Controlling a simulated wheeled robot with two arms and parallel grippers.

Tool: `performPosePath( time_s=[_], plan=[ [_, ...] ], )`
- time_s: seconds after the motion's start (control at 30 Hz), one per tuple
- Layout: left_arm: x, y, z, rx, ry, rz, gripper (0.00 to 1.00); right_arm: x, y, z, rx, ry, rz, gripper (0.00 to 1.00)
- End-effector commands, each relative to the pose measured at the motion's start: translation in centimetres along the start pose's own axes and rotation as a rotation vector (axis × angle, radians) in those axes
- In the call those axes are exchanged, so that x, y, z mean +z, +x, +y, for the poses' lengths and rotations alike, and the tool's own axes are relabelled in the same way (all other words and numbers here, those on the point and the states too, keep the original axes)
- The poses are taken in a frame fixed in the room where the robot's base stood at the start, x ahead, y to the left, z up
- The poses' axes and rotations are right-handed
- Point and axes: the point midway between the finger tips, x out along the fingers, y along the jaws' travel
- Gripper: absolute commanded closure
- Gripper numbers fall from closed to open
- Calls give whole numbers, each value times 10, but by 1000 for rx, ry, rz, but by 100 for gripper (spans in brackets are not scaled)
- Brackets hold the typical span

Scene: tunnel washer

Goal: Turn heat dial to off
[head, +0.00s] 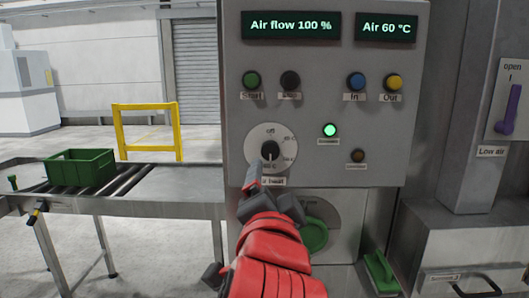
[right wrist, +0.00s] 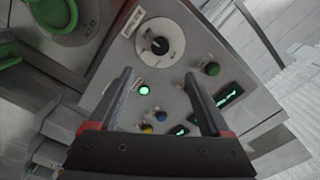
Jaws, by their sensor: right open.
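The heat dial (head: 270,149) is a black knob on a round white plate, on the grey control panel. "Off" is printed at the top of the plate; the knob's white mark points downward. The dial also shows in the right wrist view (right wrist: 159,45), beyond the fingertips. My right gripper (head: 262,182) is open and empty, just below the dial in the head view, and covers part of its lower label. In the right wrist view its two fingers (right wrist: 158,75) stand apart, with no visible contact with the knob. My left gripper is not in view.
Displays above (head: 291,26) read "Air flow 100 %" and "Air 60 °C". Several buttons and a lit green lamp (head: 330,130) surround the dial. A green round handle (head: 313,235) sits below. A purple lever (head: 510,110) is at right; a green crate (head: 80,167) rests on rollers at left.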

Motion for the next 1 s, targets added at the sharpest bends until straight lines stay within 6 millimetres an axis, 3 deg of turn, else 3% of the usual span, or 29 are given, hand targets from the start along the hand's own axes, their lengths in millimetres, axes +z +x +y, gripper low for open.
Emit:
performPosePath(
  time_s=[0.33, 0.6, 0.8, 1.0],
  plan=[
    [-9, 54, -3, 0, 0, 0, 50, -6, 72, -3, 9, -4, 0, 19],
    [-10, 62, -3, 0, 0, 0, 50, -2, 129, 0, 7, -2, -1, 19],
    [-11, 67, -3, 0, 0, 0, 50, -2, 150, 0, 3, -1, 0, 19],
    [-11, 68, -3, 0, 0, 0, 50, -1, 155, 0, -1, -1, 1, 19]
  ],
)
